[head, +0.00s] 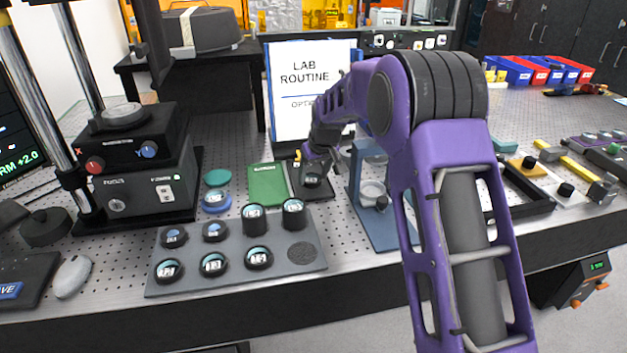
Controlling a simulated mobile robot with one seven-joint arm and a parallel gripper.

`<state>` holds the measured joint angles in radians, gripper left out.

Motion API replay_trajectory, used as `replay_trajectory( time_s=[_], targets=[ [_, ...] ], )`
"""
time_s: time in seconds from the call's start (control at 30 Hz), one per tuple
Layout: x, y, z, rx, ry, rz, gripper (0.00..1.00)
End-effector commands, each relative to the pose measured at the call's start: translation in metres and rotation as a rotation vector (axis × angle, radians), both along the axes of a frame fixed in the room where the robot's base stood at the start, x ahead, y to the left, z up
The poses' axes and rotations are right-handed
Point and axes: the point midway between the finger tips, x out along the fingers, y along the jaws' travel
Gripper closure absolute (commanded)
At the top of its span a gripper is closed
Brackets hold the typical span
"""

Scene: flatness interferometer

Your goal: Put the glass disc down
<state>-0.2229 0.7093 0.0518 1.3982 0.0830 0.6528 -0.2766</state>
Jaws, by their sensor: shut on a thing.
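My gripper (311,162) is small and far in the head view, at the end of my purple arm. It points down over a dark square plate (322,192) behind the grey tray. It is shut on a dark-rimmed round piece with a pale label, which I take to be the glass disc (312,181). The fingers partly hide the disc. I cannot tell whether the disc touches the plate or hangs just above it.
A grey tray (190,288) in front holds several dark round pieces and has one bare round spot at its right. A blue stand (384,235) is close on the right. A "Lab Routine" sign (304,72) stands behind.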

Motion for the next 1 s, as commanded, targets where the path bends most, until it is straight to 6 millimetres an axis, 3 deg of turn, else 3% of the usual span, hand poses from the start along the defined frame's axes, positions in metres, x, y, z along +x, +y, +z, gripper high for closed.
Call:
replay_trajectory(
  time_s=[0.1, 0.53, 0.57, 0.6, 1.0],
  targets=[
    [0.000, 0.000, -0.014, -0.001, 0.001, 0.001, 0.99],
    [0.000, 0.000, -0.021, 0.000, -0.001, 0.001, 0.99],
    [0.000, 0.000, -0.019, 0.000, -0.001, 0.000, 0.27],
    [0.000, 0.000, -0.019, 0.000, -0.001, 0.000, 0.20],
    [0.000, -0.001, -0.012, 0.000, -0.002, 0.001, 0.20]
  ],
)
